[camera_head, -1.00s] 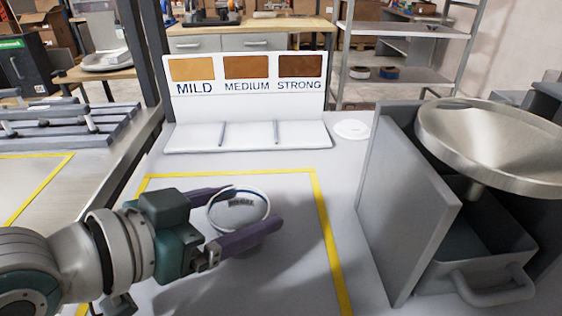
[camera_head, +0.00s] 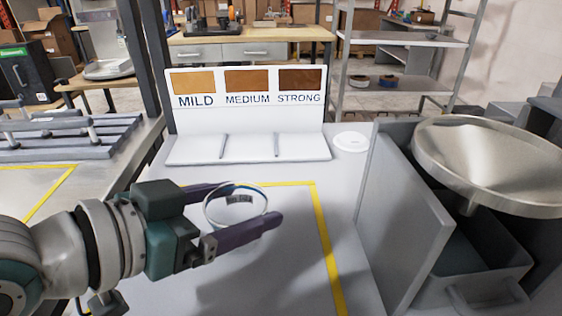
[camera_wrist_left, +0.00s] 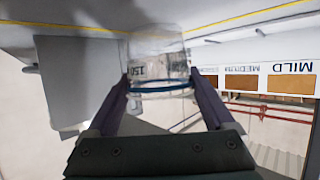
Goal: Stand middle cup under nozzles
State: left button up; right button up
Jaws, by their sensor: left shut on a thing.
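A clear cup (camera_head: 236,207) with a thin bluish rim and a small dark marking is in my left gripper (camera_head: 252,203). The purple fingers lie on either side of it, shut on it, and hold it over the grey table within the yellow outline. In the left wrist view the cup (camera_wrist_left: 158,68) sits between both fingers, showing a blue ring and a "150" mark. Behind it stands a white board (camera_head: 247,115) marked MILD, MEDIUM and STRONG, with a low divided shelf (camera_head: 247,149) in front. No nozzles can be made out. My right gripper is out of view.
A grey housing panel (camera_head: 405,220) with a wide metal bowl (camera_head: 490,165) and a handled drawer (camera_head: 485,275) stands at the right. A white disc (camera_head: 350,141) lies beside the shelf. A yellow line (camera_head: 325,235) marks the table, which is clear between cup and shelf.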

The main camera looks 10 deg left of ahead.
pick_arm(q)
notch_tip(320, 180, up, 16)
jog(key=p, duration=0.4)
jog(key=s+a+r+m+g+h+p, duration=0.25)
jog(key=s+r, duration=0.25)
jog(key=r, duration=0.3)
jog(key=s+a+r+m+g+h+p, duration=0.2)
jog(key=s+a+r+m, duration=0.15)
jog(key=r, duration=0.35)
notch_tip(320, 180, up, 33)
jog(key=n+p, duration=0.1)
jog(key=p, duration=3.7)
jog(key=shift+s+d, duration=0.2)
jog(key=shift+d, duration=0.1)
